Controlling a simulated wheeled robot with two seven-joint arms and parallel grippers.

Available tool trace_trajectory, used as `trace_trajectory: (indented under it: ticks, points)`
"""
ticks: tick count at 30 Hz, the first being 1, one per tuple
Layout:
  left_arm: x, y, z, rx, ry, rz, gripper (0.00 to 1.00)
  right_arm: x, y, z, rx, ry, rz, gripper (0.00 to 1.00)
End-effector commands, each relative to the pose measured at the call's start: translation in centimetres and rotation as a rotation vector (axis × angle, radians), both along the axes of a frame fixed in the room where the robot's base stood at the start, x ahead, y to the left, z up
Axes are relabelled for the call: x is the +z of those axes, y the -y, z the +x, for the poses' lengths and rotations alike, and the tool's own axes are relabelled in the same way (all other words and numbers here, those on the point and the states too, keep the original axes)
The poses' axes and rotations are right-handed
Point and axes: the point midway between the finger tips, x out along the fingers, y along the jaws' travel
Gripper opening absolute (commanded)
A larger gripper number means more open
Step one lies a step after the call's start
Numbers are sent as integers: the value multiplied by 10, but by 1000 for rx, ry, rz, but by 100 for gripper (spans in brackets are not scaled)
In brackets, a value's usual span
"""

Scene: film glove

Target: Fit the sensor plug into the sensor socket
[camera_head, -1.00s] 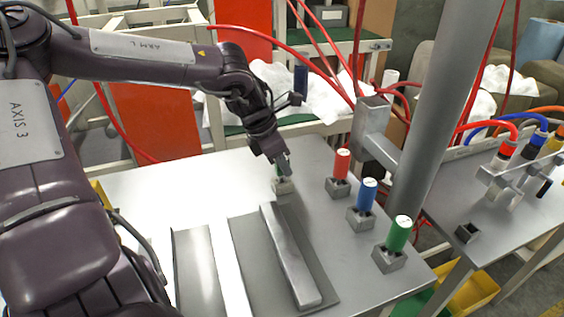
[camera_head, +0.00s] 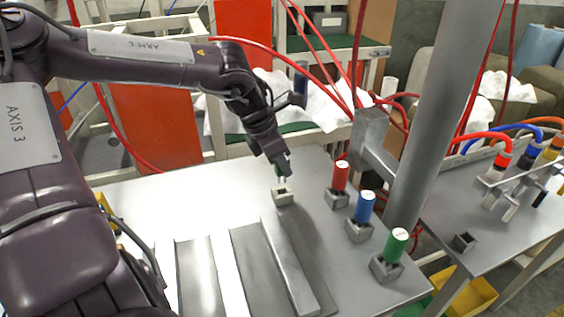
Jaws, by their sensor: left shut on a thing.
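A red plug (camera_head: 340,176), a blue plug (camera_head: 364,207) and a green plug (camera_head: 396,244) stand upright in similar blocks to the right. No label shows which one is the sensor plug. My right gripper is not in view.
A long metal bar (camera_head: 288,265) lies on the table (camera_head: 150,205) in front of the socket. A thick grey post (camera_head: 432,130) rises right of the plugs.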

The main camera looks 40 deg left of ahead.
Motion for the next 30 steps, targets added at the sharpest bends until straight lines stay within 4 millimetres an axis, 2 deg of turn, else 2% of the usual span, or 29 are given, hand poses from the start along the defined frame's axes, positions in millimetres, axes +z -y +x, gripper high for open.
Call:
trace_trajectory:
  ticks: [7,18,27,30]
  points:
    - [4,0,0,-1,1,1,1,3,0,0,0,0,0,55]
    - [30,0,0,0,1,0,1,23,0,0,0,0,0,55]
    - [30,0,0,-1,1,0,1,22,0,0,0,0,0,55]
    - [35,0,1,-8,3,3,1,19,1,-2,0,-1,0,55]
